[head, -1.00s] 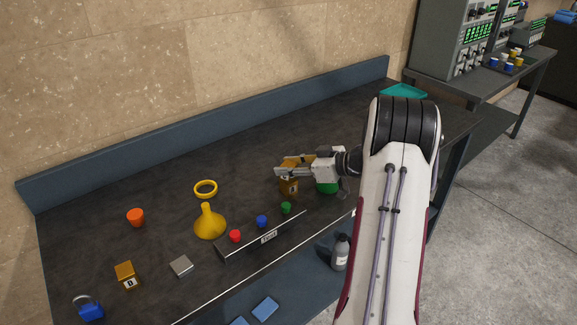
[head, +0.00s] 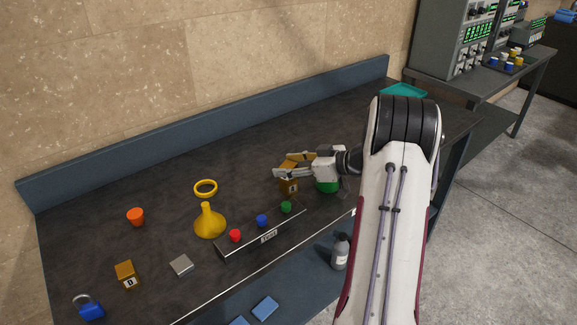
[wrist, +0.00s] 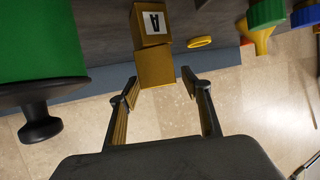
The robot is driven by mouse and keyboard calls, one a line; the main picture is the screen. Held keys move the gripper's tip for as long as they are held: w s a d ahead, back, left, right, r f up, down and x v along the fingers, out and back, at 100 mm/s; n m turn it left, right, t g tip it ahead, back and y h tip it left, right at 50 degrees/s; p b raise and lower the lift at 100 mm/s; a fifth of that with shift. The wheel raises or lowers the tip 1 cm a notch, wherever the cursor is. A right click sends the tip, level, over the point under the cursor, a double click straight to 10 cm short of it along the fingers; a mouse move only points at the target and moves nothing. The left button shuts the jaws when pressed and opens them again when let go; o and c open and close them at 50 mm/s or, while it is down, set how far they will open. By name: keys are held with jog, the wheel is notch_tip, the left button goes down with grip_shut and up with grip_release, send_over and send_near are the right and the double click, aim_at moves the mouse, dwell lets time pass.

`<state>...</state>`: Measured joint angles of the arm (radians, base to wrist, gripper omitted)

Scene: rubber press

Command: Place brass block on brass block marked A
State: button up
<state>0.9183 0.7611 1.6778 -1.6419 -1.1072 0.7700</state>
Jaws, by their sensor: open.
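The brass block marked A (head: 288,187) stands on the bench right of centre; its letter face shows in the wrist view (wrist: 153,22). A plain-looking brass block (wrist: 155,68) rests against A's upper side, stacked on it as far as I can tell. In the head view this upper block is partly hidden by my gripper (head: 283,168). In the wrist view my gripper (wrist: 159,77) is open, one finger to each side of the upper block, with gaps between fingers and block. Another brass block, marked D (head: 127,275), stands at the front left.
A green cylinder (head: 327,186) stands close beside the stack, with a black knob in the wrist view. A rack with red, blue and green knobs (head: 262,234), a yellow funnel (head: 209,224) and a yellow ring (head: 206,187) lie to the left. The bench behind is clear.

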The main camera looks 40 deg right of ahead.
jog(key=v, duration=1.2)
jog(key=shift+w, duration=0.1)
dwell(0.4)
notch_tip(320, 180, up, 12)
jog(key=m+t+h, duration=0.1)
jog(key=h, duration=0.5)
send_over(295, 179)
jog(key=s+a+r+m+h, duration=0.3)
jog(key=a+r+h, duration=0.1)
jog(key=a+r, duration=0.35)
jog(key=s+a+f+g+y, duration=0.2)
jog(key=s+a+f+g, duration=0.2)
jog(key=s+a, duration=1)
jog(key=s+a+f+g+y, duration=0.3)
jog(key=s+a+f, duration=0.3)
jog(key=s+a, duration=0.7)
jog(key=shift+s+a+f+g, duration=0.4)
jog(key=shift+s+g, duration=0.1)
jog(key=shift+s, duration=0.5)
